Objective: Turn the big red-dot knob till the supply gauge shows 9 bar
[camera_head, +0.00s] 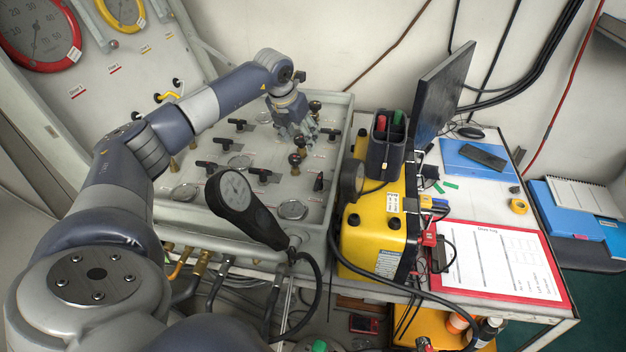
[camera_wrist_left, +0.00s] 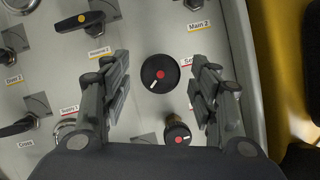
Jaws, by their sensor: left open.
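My left gripper (camera_head: 298,130) is open over the right part of the grey valve panel (camera_head: 340,115). In the left wrist view, a large round black knob with a red dot (camera_wrist_left: 159,74) and a white pointer mark lies between its two spread fingers. The mark points to the lower left, and I see clear gaps on both sides. A smaller red-dot knob (camera_wrist_left: 178,132) stands below it. Small round gauges, one at the panel's front (camera_head: 292,209), are too small to read. I cannot tell which is the supply gauge. My right gripper is not in view.
Black lever valves (camera_head: 263,175) stand around the panel. A yellow case (camera_head: 375,235) is close on the right, beside a desk with a monitor (camera_head: 443,95) and a red clipboard (camera_head: 560,270).

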